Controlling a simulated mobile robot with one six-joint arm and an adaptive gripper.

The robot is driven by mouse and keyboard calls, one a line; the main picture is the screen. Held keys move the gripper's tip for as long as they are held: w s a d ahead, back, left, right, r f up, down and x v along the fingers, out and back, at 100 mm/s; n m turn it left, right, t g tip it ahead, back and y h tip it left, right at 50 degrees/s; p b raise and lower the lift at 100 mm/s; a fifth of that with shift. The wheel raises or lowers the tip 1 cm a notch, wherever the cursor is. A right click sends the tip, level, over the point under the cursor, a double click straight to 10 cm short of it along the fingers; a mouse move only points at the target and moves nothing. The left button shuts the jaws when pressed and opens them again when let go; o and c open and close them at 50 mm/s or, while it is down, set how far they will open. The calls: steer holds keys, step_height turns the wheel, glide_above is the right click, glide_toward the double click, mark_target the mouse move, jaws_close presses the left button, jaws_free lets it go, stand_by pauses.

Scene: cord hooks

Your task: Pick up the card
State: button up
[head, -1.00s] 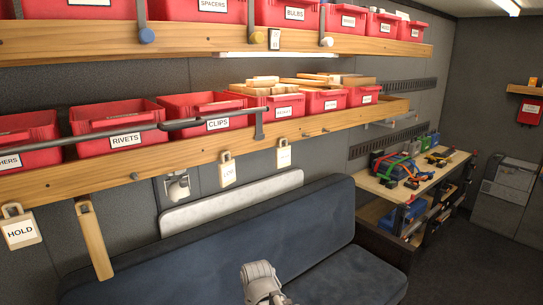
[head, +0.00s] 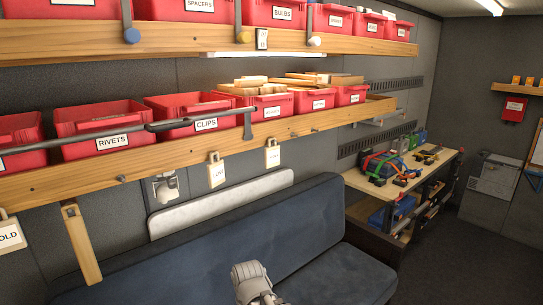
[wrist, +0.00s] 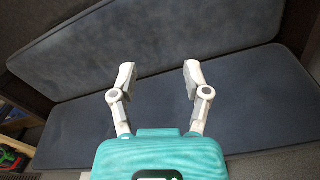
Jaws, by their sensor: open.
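Several cream padlock-shaped tags hang from the lower shelf's front board. One (head: 216,171) hangs left of another (head: 272,154), and a third, lettered "OLD" (head: 10,235), is cut off at the left edge. A small framed card (head: 262,39) is on the upper shelf's front edge. I cannot tell which of these is the card. My gripper (wrist: 159,78) is open and empty in the wrist view, over the dark blue bench seat. No card shows in the wrist view.
Red bins (head: 105,130) line the lower shelf (head: 150,174), with a grey rail in front. A wooden strip (head: 82,243) hangs at left. The bench (head: 225,240) lies below. A workbench with tools (head: 395,178) stands right; open floor (head: 470,245) lies beyond it.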

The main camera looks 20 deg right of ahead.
steer(key=shift+o, duration=1.2)
steer(key=shift+w+d, duration=0.1)
steer(key=m+t+h+p, duration=1)
steer(key=t+h+p, duration=0.2)
steer(key=h+p, duration=0.3)
glide_toward(272, 156)
steer(key=s+a+r+y+p, duration=0.1)
steer(key=s+a, duration=0.1)
steer(key=shift+w+d, duration=0.1)
steer(key=shift+x, duration=4.15)
